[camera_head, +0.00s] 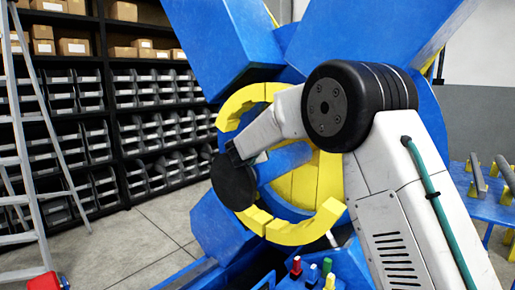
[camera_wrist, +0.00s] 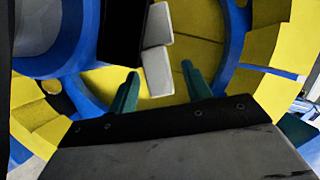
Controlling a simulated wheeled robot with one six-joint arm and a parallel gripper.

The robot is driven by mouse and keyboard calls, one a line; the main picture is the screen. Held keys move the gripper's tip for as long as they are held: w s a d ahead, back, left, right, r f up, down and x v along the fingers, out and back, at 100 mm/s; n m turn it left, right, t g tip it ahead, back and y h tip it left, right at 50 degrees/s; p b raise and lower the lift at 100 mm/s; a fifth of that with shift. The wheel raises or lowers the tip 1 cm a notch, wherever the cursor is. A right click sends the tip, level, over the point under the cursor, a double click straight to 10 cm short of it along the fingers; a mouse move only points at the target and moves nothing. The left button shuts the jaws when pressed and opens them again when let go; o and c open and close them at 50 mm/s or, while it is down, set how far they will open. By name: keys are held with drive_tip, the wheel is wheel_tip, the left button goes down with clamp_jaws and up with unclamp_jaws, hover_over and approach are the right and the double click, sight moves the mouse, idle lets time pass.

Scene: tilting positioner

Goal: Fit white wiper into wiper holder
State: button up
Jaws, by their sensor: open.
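My gripper (camera_wrist: 159,80) shows in the wrist view as two teal fingers standing apart, with nothing gripped between them. Beyond the fingertips, pale grey-white blocks (camera_wrist: 158,72) sit against a dark upright part (camera_wrist: 121,32), in front of the yellow and blue positioner (camera_wrist: 228,60). I cannot tell whether these blocks are the white wiper or whether the dark part is its holder. In the head view my arm reaches to the positioner's yellow ring (camera_head: 305,228), and my fingers are hidden behind my wrist.
Large blue positioner arms (camera_head: 225,40) surround the ring. A ladder (camera_head: 25,140) and bin shelves (camera_head: 160,100) stand left; a blue table (camera_head: 485,195) is right. Grey floor lies open at lower left.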

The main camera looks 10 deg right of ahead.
clamp_jaws()
drive_tip(key=shift+r, duration=0.45)
drive_tip(key=r, duration=0.3)
drive_tip(key=shift+s, duration=0.25)
drive_tip(key=s+r, duration=0.1)
drive_tip(key=s, duration=1.4)
drive_tip(key=w+a+r+n+g+h, duration=0.1)
drive_tip(key=w+r+n+g, duration=0.1)
drive_tip(key=w, duration=0.7)
drive_tip(key=w+a+r+n+g+h, duration=0.1)
drive_tip(key=w+r+n+g, duration=0.2)
drive_tip(key=w, duration=0.7)
drive_tip(key=shift+a+r+n, duration=0.4)
drive_tip(key=shift+r+n, duration=0.65)
drive_tip(key=shift+n, duration=1.15)
